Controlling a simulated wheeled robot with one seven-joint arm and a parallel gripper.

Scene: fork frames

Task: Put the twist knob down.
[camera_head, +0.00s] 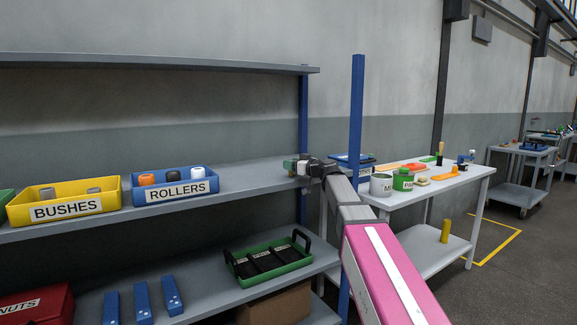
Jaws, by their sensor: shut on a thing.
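My gripper (297,167) is at the end of my arm, near the right end of the middle shelf (250,178). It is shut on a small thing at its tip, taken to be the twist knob. The knob is too small and too much covered by the fingers to tell its shape. The gripper appears at about the shelf's height; I cannot tell whether the knob touches the shelf.
A blue ROLLERS bin (175,199) and a yellow BUSHES bin (100,207) stand to the left, with bare shelf between ROLLERS and my gripper. A green tray (283,269) is on the lower shelf. A blue post (356,120) and cluttered table (463,185) are right.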

